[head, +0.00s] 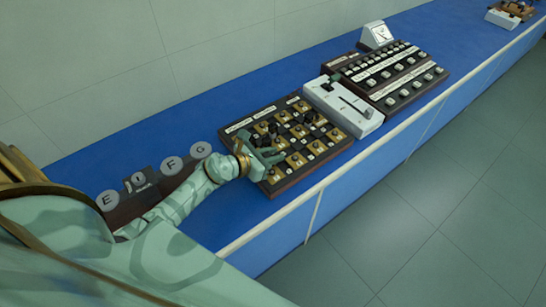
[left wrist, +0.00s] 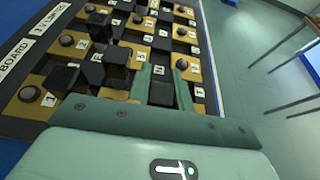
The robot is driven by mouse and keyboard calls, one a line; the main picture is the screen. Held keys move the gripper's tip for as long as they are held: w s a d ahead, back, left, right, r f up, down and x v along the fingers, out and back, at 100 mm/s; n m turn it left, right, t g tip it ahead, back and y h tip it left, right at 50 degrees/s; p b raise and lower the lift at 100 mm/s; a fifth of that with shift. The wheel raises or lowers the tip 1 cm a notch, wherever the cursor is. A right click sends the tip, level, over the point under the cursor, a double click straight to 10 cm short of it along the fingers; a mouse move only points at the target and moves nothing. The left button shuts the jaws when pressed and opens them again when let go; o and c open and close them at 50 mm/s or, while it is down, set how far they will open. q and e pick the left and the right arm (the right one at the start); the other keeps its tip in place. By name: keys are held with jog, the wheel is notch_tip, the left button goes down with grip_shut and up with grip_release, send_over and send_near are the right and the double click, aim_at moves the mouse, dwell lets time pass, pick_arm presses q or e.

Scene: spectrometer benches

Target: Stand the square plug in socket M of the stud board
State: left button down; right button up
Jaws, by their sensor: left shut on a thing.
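The stud board (head: 343,144) lies on the blue bench, a dark frame with tan and black squares, lettered labels, round knobs and black blocks. My left gripper (head: 270,157) is over its near left part. In the left wrist view, my left gripper (left wrist: 162,88) is shut on a black square-topped block, the square plug (left wrist: 161,94), between its two green fingers. A small label shows just beyond the plug, but I cannot read it surely. The plug's lower end and the socket beneath are hidden. I cannot pick out socket M. My right gripper is not in view.
Other black blocks (left wrist: 117,57) stand close left of my fingers, with round knobs (left wrist: 29,94) around. A white slider unit (head: 343,106) and a dark button panel (head: 400,78) stand beyond the board. Lettered discs (head: 172,165) are at the left. Blue bench top (head: 215,125) behind is clear.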

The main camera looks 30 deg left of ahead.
pick_arm(q)
jog(key=shift+f, duration=0.1)
jog(key=c, duration=1.5)
grip_release()
jog(key=shift+c, duration=0.2)
jog(key=shift+r, duration=0.35)
jog(key=p+v, duration=0.1)
jog(key=v, duration=1.1)
jog(key=shift+f+p, duration=0.2)
jog(key=shift+p, duration=0.1)
jog(key=shift+s, duration=0.1)
